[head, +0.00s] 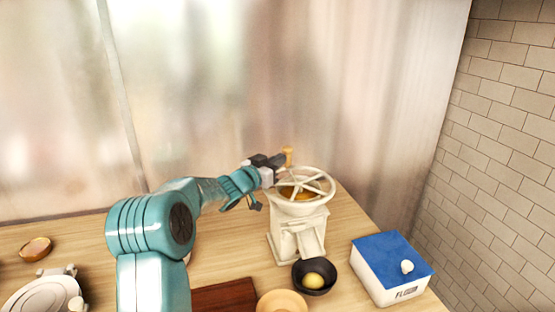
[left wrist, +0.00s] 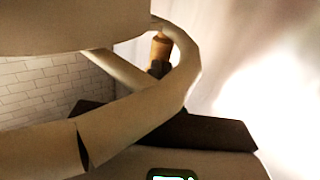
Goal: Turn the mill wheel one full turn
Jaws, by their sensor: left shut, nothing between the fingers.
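The cream mill (head: 298,240) stands on the wooden counter right of centre. Its spoked wheel (head: 318,177) lies flat on top, with an upright wooden handle (head: 288,155) at the far left of the rim. My left gripper (head: 276,161) is shut and empty, close beside the handle at the rim's far left edge; I cannot tell whether it touches. In the left wrist view, the pale wheel rim (left wrist: 188,70) curves close across the picture and the handle (left wrist: 160,47) stands beyond it. My right gripper is not in view.
A white flour box (head: 385,275) with a blue lid stands right of the mill. A dark bowl (head: 314,276) holding a yellow round thing sits in front of it. A tan bowl (head: 282,303), a brown board (head: 222,297) and a plate (head: 38,298) lie nearer. A curtain hangs behind.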

